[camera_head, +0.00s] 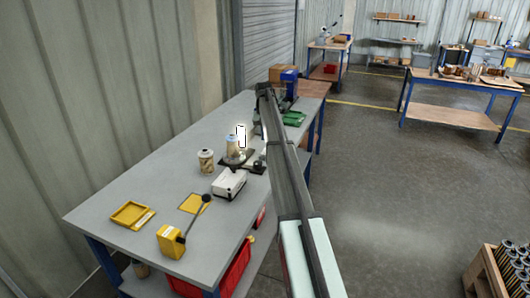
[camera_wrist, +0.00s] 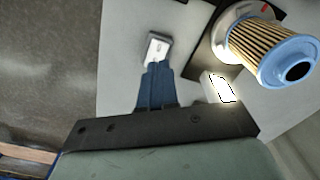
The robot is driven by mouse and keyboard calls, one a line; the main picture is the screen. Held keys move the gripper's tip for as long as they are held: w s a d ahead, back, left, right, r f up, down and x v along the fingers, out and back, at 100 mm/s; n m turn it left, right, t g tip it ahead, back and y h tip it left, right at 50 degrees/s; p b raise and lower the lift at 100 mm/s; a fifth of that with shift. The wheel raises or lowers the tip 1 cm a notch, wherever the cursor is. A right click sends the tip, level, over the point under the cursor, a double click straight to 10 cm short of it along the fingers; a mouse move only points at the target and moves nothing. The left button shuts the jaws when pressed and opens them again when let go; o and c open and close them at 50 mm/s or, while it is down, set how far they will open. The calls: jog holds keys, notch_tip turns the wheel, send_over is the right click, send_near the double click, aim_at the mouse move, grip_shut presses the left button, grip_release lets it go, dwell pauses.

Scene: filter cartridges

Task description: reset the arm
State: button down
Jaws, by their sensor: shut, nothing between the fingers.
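My gripper (camera_wrist: 158,70) shows in the wrist view with its blue fingers shut together and nothing held. A small light-grey piece (camera_wrist: 157,47) shows at or beyond the fingertips; I cannot tell whether they touch. A pleated filter cartridge (camera_wrist: 262,48) with a blue end cap is to the right of the fingers, apart from them, on a dark base. In the head view a cartridge (camera_head: 232,145) stands on a dark plate, and another (camera_head: 206,161) stands on the bench to its left. My arm reaches over the bench; its gripper is not clear there.
The grey bench (camera_head: 100,208) holds a white box (camera_head: 229,184), a yellow tray (camera_head: 132,215), a yellow box with a lever (camera_head: 171,241) and a green item (camera_head: 294,118). A bright white panel (camera_head: 241,133) is beside the cartridge. The bench's left rear is clear.

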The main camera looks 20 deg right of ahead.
jog(key=shift+f, duration=0.1)
jog(key=s+d+f+n+h, duration=0.3)
jog(key=s+d+f+n, duration=0.1)
jog(key=s+d+f, duration=1.1)
jog(key=s+a+f, duration=0.2)
jog(key=s+f, duration=0.2)
jog(key=f, duration=0.3)
jog(key=s+a+f+n, duration=0.1)
jog(key=s+a+f, duration=0.15)
jog(key=f, duration=0.45)
jog(key=s+a+f, duration=0.1)
jog(key=s+f, duration=0.3)
jog(key=f, duration=0.3)
jog(key=s+a+f+g+y, duration=0.1)
jog(key=s+a+f, duration=0.7)
jog(key=s+a, duration=0.3)
jog(key=s+a+f+g+y, duration=0.1)
jog(key=s+a+f+g, duration=0.1)
jog(key=s+a+f, duration=0.75)
jog(key=s+a+g, duration=0.1)
jog(key=s+a, duration=0.4)
jog(key=s, duration=0.4)
jog(key=s+a+m+g, duration=0.1)
jog(key=s+a, duration=0.5)
jog(key=s, duration=0.4)
jog(key=s+a+m+g+y, duration=0.1)
jog(key=s+a, duration=0.5)
jog(key=s, duration=0.3)
jog(key=shift+s+f+g, duration=0.2)
jog(key=shift+g, duration=0.2)
